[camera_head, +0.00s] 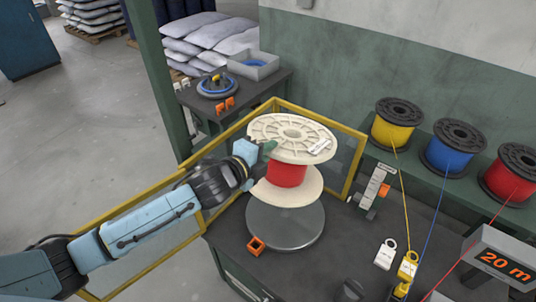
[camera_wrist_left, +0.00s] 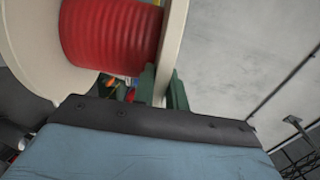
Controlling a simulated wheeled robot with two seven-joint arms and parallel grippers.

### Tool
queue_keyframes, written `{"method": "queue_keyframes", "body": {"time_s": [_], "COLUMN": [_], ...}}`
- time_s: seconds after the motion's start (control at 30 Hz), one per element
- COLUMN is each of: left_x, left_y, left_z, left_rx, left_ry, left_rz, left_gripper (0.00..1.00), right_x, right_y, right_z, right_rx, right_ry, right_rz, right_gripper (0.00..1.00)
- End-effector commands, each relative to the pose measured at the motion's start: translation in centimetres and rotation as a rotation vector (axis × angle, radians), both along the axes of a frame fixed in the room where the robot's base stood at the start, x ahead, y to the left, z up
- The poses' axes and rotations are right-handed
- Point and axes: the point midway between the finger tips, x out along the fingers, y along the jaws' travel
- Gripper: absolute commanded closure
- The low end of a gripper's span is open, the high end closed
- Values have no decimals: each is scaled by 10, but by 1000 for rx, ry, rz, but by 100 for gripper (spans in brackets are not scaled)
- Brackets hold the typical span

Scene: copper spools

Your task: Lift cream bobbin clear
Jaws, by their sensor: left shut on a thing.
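The cream bobbin (camera_head: 276,126), wound with red wire (camera_head: 286,173), stands upright over a round grey turntable (camera_head: 285,232) on the dark bench. My left gripper (camera_head: 268,149) comes in from the left and is shut on the left edge of its upper flange. In the left wrist view, the green fingers (camera_wrist_left: 164,90) close on both sides of the cream flange (camera_wrist_left: 172,45), with the red winding (camera_wrist_left: 110,33) beside it. My right gripper is not in view.
A yellow-framed clear guard (camera_head: 346,160) stands close behind the bobbin. Yellow (camera_head: 396,123), blue (camera_head: 455,147) and red (camera_head: 510,176) wire spools sit at the right, with wires running forward. An orange block (camera_head: 256,246) lies by the turntable. A "20 m" display (camera_head: 502,262) stands front right.

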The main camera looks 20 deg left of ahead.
Motion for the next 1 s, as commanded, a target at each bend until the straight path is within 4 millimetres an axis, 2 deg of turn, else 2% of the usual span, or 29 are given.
{"method": "queue_keyframes", "body": {"time_s": [0.5, 1.0], "left_x": [1, 28], "left_y": [-1, -10], "left_z": [4, 49], "left_rx": [0, -3], "left_ry": [1, -10], "left_rz": [0, -1], "left_gripper": [100, 100], "right_x": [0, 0], "right_y": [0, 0], "right_z": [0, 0], "right_rx": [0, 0], "right_ry": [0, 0], "right_rz": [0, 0], "right_gripper": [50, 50]}}
